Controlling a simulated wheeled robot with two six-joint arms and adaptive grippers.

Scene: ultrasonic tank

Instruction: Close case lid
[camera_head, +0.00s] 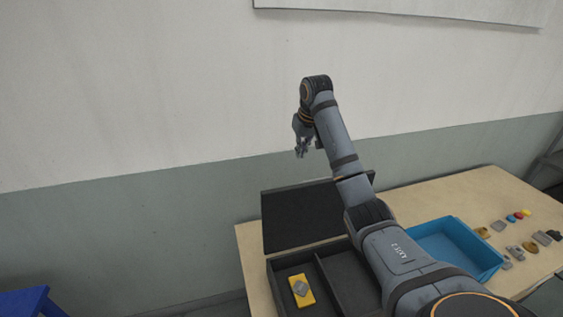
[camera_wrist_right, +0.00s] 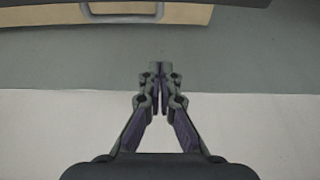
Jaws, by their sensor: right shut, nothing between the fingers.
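The black case (camera_head: 338,278) stands on the table with its lid (camera_head: 303,217) raised at the back, so the case is open. A yellow piece (camera_head: 303,291) with a grey part on it lies in the left compartment. My right gripper (camera_head: 301,151) is above and behind the lid, near the wall, shut and empty. In the right wrist view my right gripper (camera_wrist_right: 160,68) shows its fingertips together, with nothing between them. A handle (camera_wrist_right: 122,13) shows at the top of that view. My right arm hides part of the lid and the case's right side. My left gripper is out of view.
A blue tray (camera_head: 455,246) stands on the wooden table (camera_head: 484,185) right of the case. Several small parts (camera_head: 515,250) lie at the table's right. The wall (camera_head: 150,215) is close behind.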

